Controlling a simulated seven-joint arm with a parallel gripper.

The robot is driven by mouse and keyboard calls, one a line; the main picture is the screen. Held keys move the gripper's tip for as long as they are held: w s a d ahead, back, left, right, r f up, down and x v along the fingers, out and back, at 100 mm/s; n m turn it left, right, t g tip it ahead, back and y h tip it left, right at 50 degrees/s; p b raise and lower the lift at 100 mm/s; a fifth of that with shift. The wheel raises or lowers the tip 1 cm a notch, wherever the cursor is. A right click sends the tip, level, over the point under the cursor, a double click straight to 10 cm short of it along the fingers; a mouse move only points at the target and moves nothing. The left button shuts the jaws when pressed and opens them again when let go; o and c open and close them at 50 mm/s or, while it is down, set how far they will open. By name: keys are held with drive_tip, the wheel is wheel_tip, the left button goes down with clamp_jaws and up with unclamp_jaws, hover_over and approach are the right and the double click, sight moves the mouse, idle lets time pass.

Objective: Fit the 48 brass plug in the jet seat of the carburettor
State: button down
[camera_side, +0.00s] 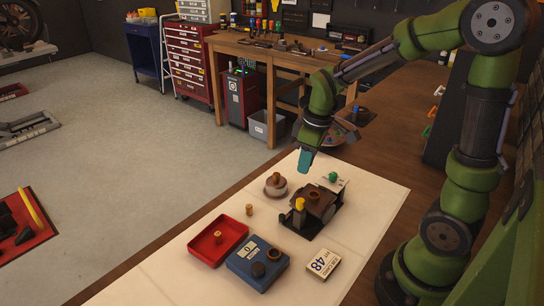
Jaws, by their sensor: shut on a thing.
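My gripper (305,161) hangs above the far side of the white mat, behind the carburettor. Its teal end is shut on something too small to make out. The dark carburettor (318,209) stands on the mat, with a brown round part on top and a yellow-topped post (299,204) at its near left. I cannot make out the jet seat. One small brass plug (250,209) stands on the mat; another brass piece (217,236) is in the red tray (203,250).
A blue box (243,262) with dark rings on it sits beside the red tray. A pale round pot with a brown knob (275,185) and a green-knobbed piece (333,177) stand near the carburettor. The left and near mat (150,285) is clear.

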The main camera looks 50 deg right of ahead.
sight(313, 197)
drive_tip(key=s, duration=0.1)
drive_tip(key=s+f, duration=0.1)
drive_tip(key=s, duration=0.1)
drive_tip(key=shift+d, duration=0.1)
drive_tip(key=shift+s+f, duration=0.15)
drive_tip(key=shift+f, duration=2.1)
drive_tip(key=shift+f, duration=0.4)
drive_tip(key=c, duration=1)
unclamp_jaws()
drive_tip(key=shift+o, duration=0.5)
drive_tip(key=o, duration=0.3)
